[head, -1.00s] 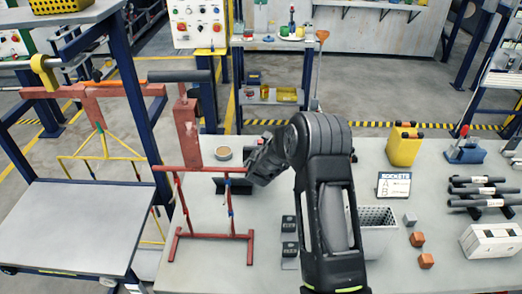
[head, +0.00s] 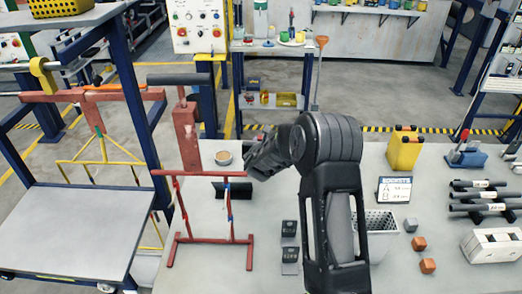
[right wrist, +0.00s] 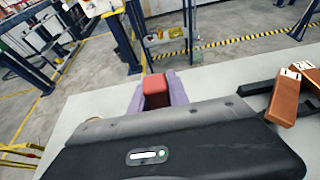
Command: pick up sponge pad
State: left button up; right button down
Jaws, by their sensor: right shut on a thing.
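In the right wrist view my right gripper (right wrist: 160,92) has its two purple-grey fingers shut on a small red block, which I take to be the sponge pad (right wrist: 156,86). Its lower part is hidden by the gripper body. In the head view my right arm rises from the bottom middle and bends left at the elbow. Its fingers and the pad cannot be made out there. My left gripper is not in view.
A red rack frame (head: 208,238) stands left of my arm, with a round bowl (head: 223,158) behind it. A perforated grey bin (head: 381,222), orange cubes (head: 428,266), a yellow can (head: 404,150) and a small sign (head: 395,190) are to the right.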

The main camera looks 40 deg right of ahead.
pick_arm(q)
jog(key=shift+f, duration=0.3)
pick_arm(e)
notch_tip(320, 180, up, 6)
jog(key=shift+r, duration=0.2)
dwell(1.7)
